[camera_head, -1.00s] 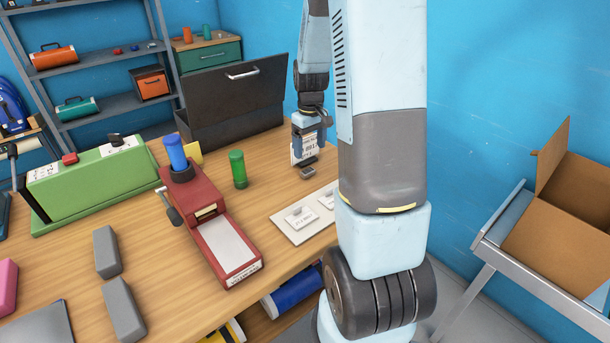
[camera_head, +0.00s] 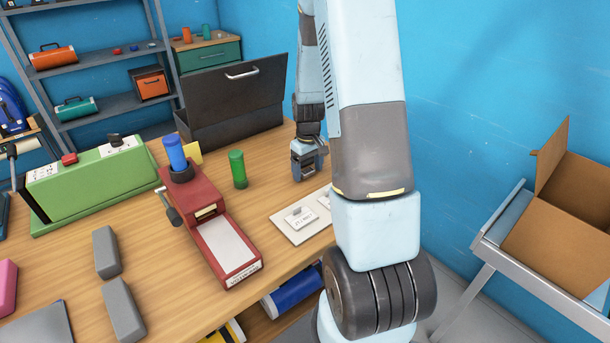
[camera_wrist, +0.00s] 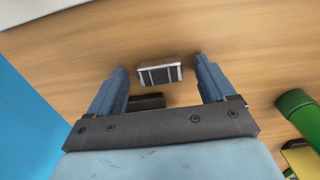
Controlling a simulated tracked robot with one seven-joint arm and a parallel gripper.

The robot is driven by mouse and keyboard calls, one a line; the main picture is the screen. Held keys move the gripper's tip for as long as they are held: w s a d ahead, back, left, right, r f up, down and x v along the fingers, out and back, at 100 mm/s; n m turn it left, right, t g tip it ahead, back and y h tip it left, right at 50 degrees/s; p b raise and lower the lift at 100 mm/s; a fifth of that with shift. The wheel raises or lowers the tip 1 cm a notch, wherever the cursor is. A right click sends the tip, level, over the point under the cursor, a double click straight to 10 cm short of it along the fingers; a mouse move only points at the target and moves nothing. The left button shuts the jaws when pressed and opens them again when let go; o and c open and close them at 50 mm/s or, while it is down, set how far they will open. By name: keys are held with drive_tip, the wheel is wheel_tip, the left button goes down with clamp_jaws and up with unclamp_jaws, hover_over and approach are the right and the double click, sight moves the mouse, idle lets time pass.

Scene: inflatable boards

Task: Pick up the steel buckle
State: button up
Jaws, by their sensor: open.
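The steel buckle (camera_wrist: 160,74) is a small rectangular frame with a bright metal rim and dark slots. It lies on the wooden bench top (camera_wrist: 75,62), between the fingertips of my gripper (camera_wrist: 160,68) in the wrist view. The jaws are open, with a gap on each side of the buckle. A small dark piece (camera_wrist: 146,102) shows closer to the palm, partly covered. In the head view my gripper (camera_head: 308,165) is low over the bench, right of the green cylinder, and the buckle is not visible there.
A green cylinder (camera_head: 237,169), a red device (camera_head: 208,222) with a blue cylinder and a white board with tags (camera_head: 297,226) stand near my gripper. A dark open case (camera_head: 232,98) is behind. A cardboard box (camera_head: 560,205) is at the right.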

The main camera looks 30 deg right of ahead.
drive_tip(key=shift+c, duration=0.3)
drive_tip(key=c, duration=1.1)
drive_tip(key=shift+o, duration=0.2)
